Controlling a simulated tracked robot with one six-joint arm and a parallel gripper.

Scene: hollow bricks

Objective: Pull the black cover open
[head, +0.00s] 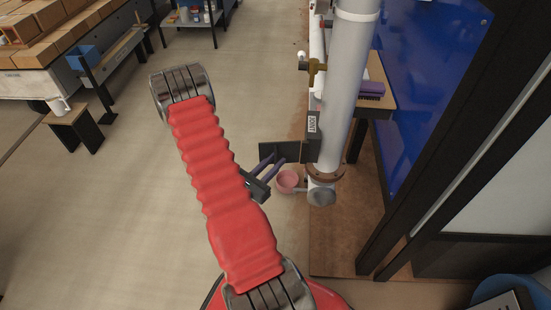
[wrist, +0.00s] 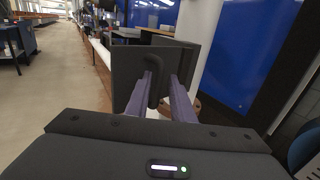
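The black cover (head: 284,151) is a flat dark panel. In the head view it sticks out to the left from a dark labelled box (head: 313,136) on the white pipe. In the wrist view the cover (wrist: 127,71) stands straight ahead, with a dark bar handle (wrist: 158,66) on its face. My gripper (head: 269,164) is at the cover's near face. Its two purple fingers (wrist: 167,84) lie on either side of the handle, with a narrow gap between them, and look shut on it. The fingers hide part of the handle.
The white pipe (head: 346,90) stands upright behind the cover. A table with a purple brush (head: 371,89) is behind the pipe. A blue panel (head: 440,70) is at the right.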

